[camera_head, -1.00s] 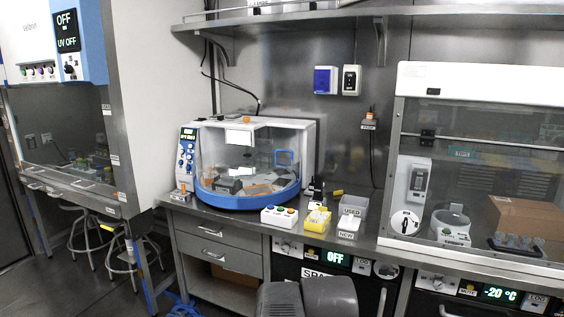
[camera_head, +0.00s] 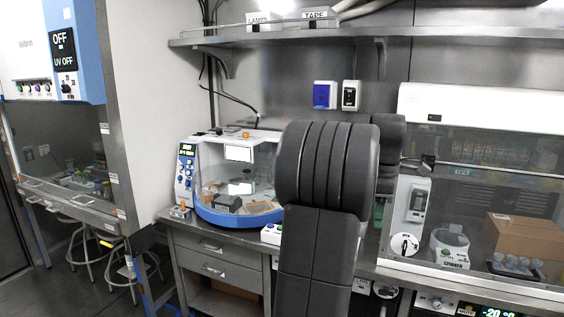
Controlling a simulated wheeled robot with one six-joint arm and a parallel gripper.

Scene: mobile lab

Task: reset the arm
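My dark grey arm rises from the bottom centre of the head view and stands upright in front of the bench. Its thick ribbed joint blocks the middle of the picture. My gripper is not visible; it is either behind the arm or outside the view. The arm hides the right part of the round blue-and-white machine (camera_head: 187,172) and most of the bench items beside it.
The steel bench (camera_head: 240,237) runs behind my arm. A glass-fronted hood (camera_head: 470,101) with a cardboard box (camera_head: 520,237) stands right. Another cabinet (camera_head: 75,198) is at left, with stools (camera_head: 82,265) below. A shelf (camera_head: 300,31) crosses above.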

